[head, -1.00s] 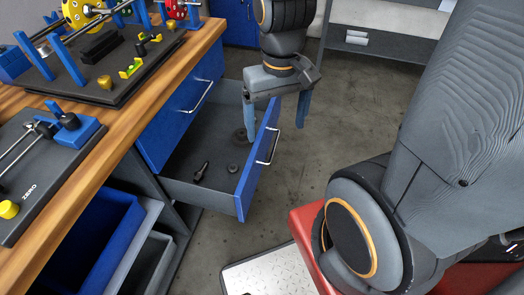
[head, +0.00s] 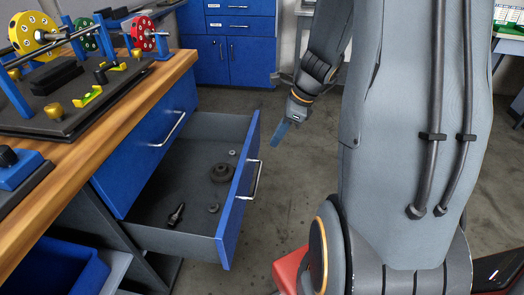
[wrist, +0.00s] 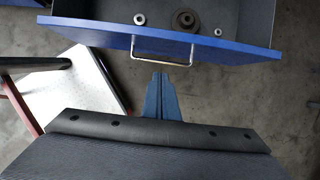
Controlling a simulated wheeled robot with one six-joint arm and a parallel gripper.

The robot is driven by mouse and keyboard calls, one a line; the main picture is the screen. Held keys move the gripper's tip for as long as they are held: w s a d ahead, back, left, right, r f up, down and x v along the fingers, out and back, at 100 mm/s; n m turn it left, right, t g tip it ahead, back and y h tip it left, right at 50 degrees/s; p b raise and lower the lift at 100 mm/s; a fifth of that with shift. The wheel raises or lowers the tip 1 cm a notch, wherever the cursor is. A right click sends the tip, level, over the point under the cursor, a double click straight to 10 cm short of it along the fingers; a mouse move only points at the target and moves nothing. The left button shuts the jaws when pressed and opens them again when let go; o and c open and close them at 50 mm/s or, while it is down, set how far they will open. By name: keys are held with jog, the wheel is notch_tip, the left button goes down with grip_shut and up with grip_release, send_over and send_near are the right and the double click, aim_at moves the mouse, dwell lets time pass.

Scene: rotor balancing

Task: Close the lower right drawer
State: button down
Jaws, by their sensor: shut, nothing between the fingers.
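The lower right drawer (head: 232,215) stands pulled out from under the workbench, with a blue front and a silver bar handle (head: 254,180). Inside lie a dark round part (head: 222,173), small ring-like parts and a dark tool-like piece (head: 176,215). In the wrist view the drawer front (wrist: 100,38) runs across the top with its handle (wrist: 163,62) facing me. My gripper (head: 277,138) is beyond and to the right of the drawer front, apart from it. In the wrist view my gripper's blue fingers (wrist: 160,80) are together, empty, just short of the handle.
The wooden workbench top (head: 120,113) carries a black stand with yellow, green and red wheels. A closed blue drawer (head: 150,150) sits above the open one. Blue cabinets (head: 240,60) stand at the back.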

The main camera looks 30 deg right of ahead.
jog(key=w+a+f+b, duration=0.2)
jog(key=w+a+f, duration=0.2)
jog(key=a+f, duration=0.2)
notch_tip(320, 180, down, 3)
jog(key=shift+w+r, duration=0.15)
jog(key=shift+r, duration=0.05)
jog(key=shift+a, duration=0.1)
